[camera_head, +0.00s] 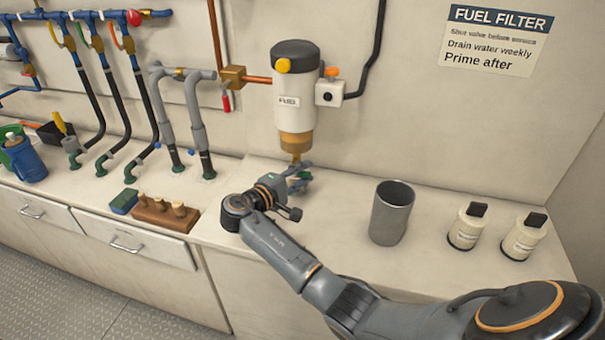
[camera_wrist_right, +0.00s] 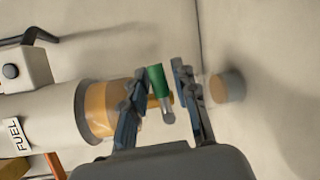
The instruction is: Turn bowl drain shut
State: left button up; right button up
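The white fuel filter (camera_head: 294,100) hangs on the wall, with its amber bowl (camera_head: 296,142) at the bottom. In the right wrist view the filter lies sideways, its amber bowl (camera_wrist_right: 104,110) at the left. A small brass drain stem leaves the bowl, and a green drain handle (camera_wrist_right: 157,78) with a grey end crosses it. My right gripper (camera_head: 298,178) is just below the bowl. In the wrist view its fingers (camera_wrist_right: 159,82) are apart, one on each side of the green handle, with visible gaps. In the head view the gripper largely hides the drain. My left gripper is not in view.
A grey metal cup (camera_head: 391,213) and two white canisters (camera_head: 467,226) (camera_head: 524,237) stand right of my arm. A wooden block with pegs (camera_head: 165,213) and a blue-green sponge (camera_head: 124,201) lie left. Pipes and hoses line the left wall.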

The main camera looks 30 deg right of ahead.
grip_shut()
jog(key=shift+f+m+y+b, duration=0.3)
jog(key=shift+f+m+b, duration=0.05)
jog(key=shift+m, duration=0.15)
jog(key=shift+r, duration=0.1)
jog(key=shift+o, duration=2.1)
grip_release()
jog(key=v, duration=1.2)
